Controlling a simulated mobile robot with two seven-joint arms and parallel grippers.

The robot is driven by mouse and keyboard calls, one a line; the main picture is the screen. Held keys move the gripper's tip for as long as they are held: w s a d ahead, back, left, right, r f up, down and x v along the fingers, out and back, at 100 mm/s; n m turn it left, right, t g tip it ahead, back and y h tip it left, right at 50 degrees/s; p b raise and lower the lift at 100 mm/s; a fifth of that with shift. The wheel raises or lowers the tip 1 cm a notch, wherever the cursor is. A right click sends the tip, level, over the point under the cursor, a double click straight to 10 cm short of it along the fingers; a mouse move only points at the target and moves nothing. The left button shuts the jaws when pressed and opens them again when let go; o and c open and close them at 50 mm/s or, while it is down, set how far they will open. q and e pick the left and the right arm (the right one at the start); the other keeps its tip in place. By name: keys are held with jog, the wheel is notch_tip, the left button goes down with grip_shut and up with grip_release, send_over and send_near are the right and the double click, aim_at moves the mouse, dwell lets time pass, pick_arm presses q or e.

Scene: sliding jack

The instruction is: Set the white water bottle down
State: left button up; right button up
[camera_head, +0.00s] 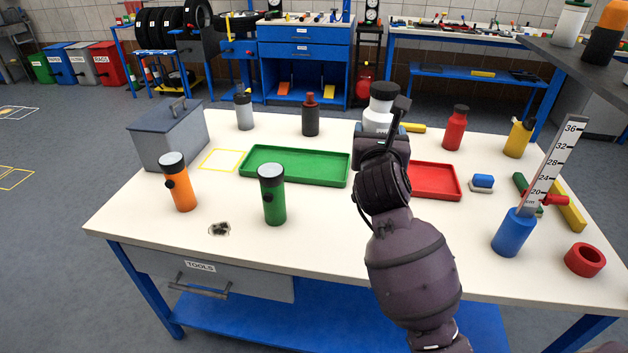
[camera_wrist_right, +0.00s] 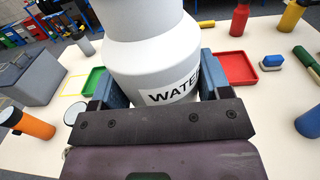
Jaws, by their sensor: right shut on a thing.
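The white water bottle (camera_head: 378,118) has a dark cap and stands upright between the green tray and the red tray, towards the back of the white table (camera_head: 330,235). In the right wrist view the bottle (camera_wrist_right: 150,55) fills the middle, with its "WATER" label facing me. My right gripper (camera_head: 385,140) is shut on the bottle, one blue finger pad on each side; it also shows in the wrist view (camera_wrist_right: 160,92). The bottle's base is hidden behind my gripper, so I cannot tell whether it touches the table. My left gripper is not in view.
A green tray (camera_head: 295,180) lies left of the bottle and a red tray (camera_head: 437,194) right. A dark bottle (camera_head: 310,115), red bottle (camera_head: 455,128), green flashlight (camera_head: 273,195) and orange flashlight (camera_head: 181,185) stand around. A grey toolbox (camera_head: 170,142) sits at left. The front middle is clear.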

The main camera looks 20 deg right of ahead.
jog(key=w+d+f+m+g+h+b, duration=0.1)
jog(key=f+b, duration=0.2)
jog(key=f, duration=0.5)
jog(key=d+f+g+h+b, duration=0.1)
jog(key=f+b, duration=0.3)
jog(key=f, duration=0.4)
jog(key=w+d+f+m+h+b, duration=0.1)
jog(key=d+f+b, duration=0.2)
jog(key=f, duration=0.5)
jog(key=shift+w+f+m+g+b, duration=0.2)
jog(key=shift+w+m+g+b, duration=0.15)
jog(key=shift+b, duration=0.35)
jog(key=shift+f, duration=0.25)
jog(key=shift+s+r, duration=0.1)
jog(key=shift+r, duration=0.05)
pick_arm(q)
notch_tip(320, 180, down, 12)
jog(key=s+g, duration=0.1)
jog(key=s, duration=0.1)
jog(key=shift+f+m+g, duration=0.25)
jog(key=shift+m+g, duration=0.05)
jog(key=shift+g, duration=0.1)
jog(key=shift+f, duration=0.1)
